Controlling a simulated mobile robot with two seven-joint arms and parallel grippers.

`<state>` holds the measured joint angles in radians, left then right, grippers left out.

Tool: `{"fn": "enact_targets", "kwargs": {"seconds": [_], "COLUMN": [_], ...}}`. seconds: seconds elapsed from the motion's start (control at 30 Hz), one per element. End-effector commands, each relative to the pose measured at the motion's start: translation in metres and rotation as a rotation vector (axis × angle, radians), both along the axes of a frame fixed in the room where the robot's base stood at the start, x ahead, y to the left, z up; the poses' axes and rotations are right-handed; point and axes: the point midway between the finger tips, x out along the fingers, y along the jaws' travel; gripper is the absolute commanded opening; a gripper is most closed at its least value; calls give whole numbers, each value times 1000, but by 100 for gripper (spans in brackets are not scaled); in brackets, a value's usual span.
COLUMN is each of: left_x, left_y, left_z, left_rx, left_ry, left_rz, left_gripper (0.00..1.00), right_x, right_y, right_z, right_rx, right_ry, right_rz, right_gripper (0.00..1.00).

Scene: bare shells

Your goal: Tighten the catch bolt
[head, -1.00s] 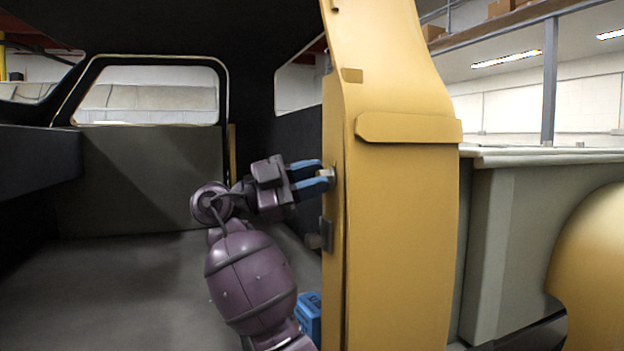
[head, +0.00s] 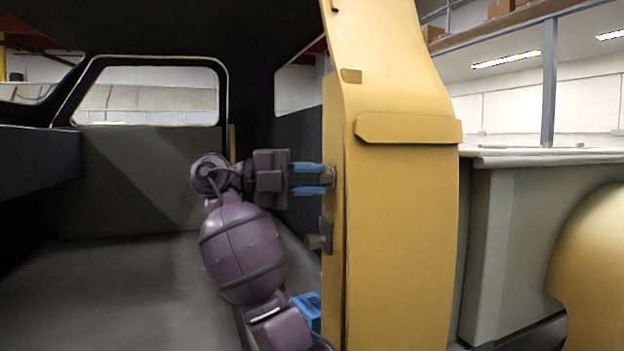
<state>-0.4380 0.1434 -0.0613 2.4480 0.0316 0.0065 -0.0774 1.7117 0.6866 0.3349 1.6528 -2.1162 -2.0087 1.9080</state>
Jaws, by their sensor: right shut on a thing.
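The catch bolt (head: 331,177) shows as a small metal piece on the inner edge of the yellow door pillar (head: 392,215). My right gripper (head: 324,180) has its two blue fingers level at it, one above the other, and they are shut on the bolt. The fingertips partly hide it. Below it on the same edge sits a dark metal latch or hinge piece (head: 321,238), apart from the fingers. My left gripper is not in view.
The open cab lies left of the pillar, with a grey floor (head: 120,290) and a dark dashboard (head: 35,165). A blue box (head: 309,309) sits low beside the pillar, partly behind my arm. A yellow fender (head: 590,265) is at right.

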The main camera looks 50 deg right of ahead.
Motion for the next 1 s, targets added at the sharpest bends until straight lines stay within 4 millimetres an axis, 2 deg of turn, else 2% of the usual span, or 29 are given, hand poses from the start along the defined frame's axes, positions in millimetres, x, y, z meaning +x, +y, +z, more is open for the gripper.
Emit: {"fn": "enact_targets", "kwargs": {"seconds": [0.67,0.7,0.8,0.87,1.0], "left_x": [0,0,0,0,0], "left_y": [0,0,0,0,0], "left_z": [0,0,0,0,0], "left_rx": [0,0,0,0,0], "left_ry": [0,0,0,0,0], "left_rz": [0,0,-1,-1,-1], "left_gripper": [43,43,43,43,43], "right_x": [0,0,0,0,0], "right_y": [0,0,0,0,0], "right_z": [0,0,0,0,0], "right_rx": [-37,-37,-36,-36,-35], "right_ry": [-57,-57,-57,-57,-56], "right_rz": [0,0,0,0,0], "right_gripper": [2,29,44,51,51]}}
